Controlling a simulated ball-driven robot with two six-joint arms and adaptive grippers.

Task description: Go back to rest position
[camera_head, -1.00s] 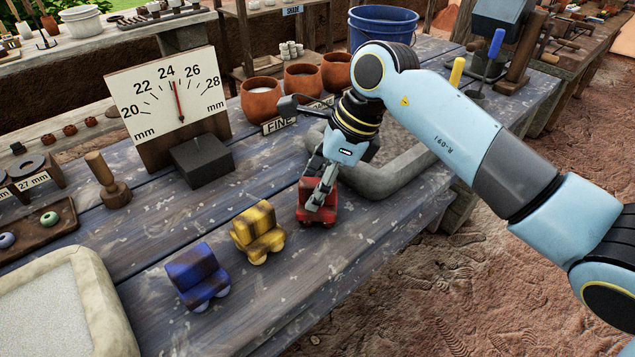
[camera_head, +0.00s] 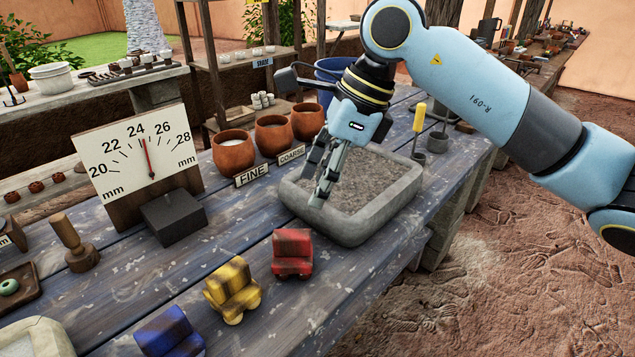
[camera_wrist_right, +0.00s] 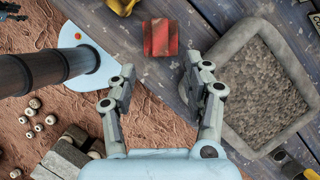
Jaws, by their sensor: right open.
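My right gripper (camera_head: 322,190) is open and empty, raised above the table over the left part of the stone tray. It also shows in the right wrist view (camera_wrist_right: 158,85), its two fingers apart with nothing between them. The red toy car (camera_head: 292,254) sits on the table below and left of the gripper, apart from it; it also shows in the right wrist view (camera_wrist_right: 160,37). My left gripper is not in view.
A yellow toy car (camera_head: 232,291) and a blue one (camera_head: 170,333) stand in line with the red one. The grey stone tray (camera_head: 350,232) holds gravel. A dial gauge (camera_head: 140,150), clay pots (camera_head: 233,152) and a blue bucket (camera_head: 328,72) stand behind. Bare ground lies right.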

